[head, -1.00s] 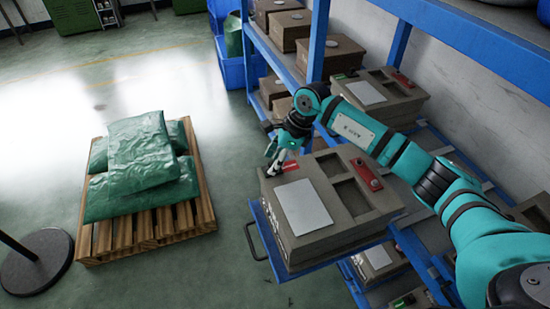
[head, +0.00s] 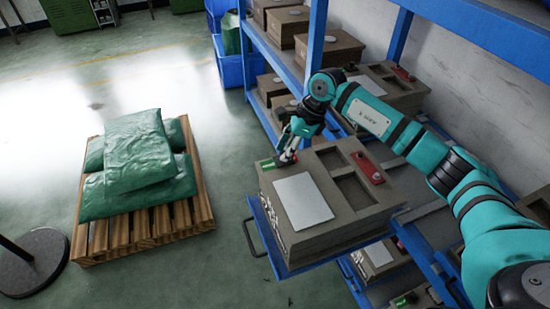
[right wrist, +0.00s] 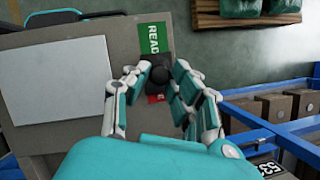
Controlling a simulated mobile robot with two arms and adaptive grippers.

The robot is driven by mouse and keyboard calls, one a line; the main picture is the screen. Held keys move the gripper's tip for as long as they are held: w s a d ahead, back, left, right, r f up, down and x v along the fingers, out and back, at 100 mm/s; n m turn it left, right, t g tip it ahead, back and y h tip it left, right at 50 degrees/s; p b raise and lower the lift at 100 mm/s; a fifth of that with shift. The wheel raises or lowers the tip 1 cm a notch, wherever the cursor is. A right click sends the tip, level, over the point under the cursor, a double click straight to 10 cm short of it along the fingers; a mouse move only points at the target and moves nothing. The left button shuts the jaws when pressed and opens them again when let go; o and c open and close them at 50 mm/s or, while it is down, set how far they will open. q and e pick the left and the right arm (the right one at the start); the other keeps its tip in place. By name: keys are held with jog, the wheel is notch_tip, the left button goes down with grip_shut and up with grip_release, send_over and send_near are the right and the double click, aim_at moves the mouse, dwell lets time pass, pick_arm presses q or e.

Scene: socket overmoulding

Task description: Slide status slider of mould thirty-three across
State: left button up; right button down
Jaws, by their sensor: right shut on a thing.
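The mould (head: 335,225) is a grey-brown block with a pale plate on top, sitting on a pulled-out blue shelf tray. Its status slider is a small dark knob (right wrist: 158,76) on a label strip at the mould's far edge. A green field (right wrist: 153,40) with letters reading "READ" shows on one side of the knob, and a sliver of red (right wrist: 158,98) shows on the other. My right gripper (head: 287,158) is shut on the knob; it also shows in the right wrist view (right wrist: 160,84). My left gripper is not in view.
Blue rack posts (head: 318,40) stand behind my right arm. Another mould (head: 385,90) sits farther back on the rack. A wooden pallet (head: 145,235) with green sacks (head: 140,150) stands on the floor at left. Open floor lies between pallet and rack.

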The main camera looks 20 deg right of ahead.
jog(key=shift+d+f, duration=0.15)
jog(key=shift+d, duration=0.6)
jog(key=shift+d+r, duration=0.2)
jog(key=shift+r, duration=0.05)
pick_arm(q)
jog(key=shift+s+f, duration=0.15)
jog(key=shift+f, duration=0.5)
pick_arm(e)
jog(key=c, duration=1.1)
grip_release()
jog(key=shift+c, duration=0.2)
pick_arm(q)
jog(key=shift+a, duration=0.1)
pick_arm(e)
jog(key=v, duration=1.2)
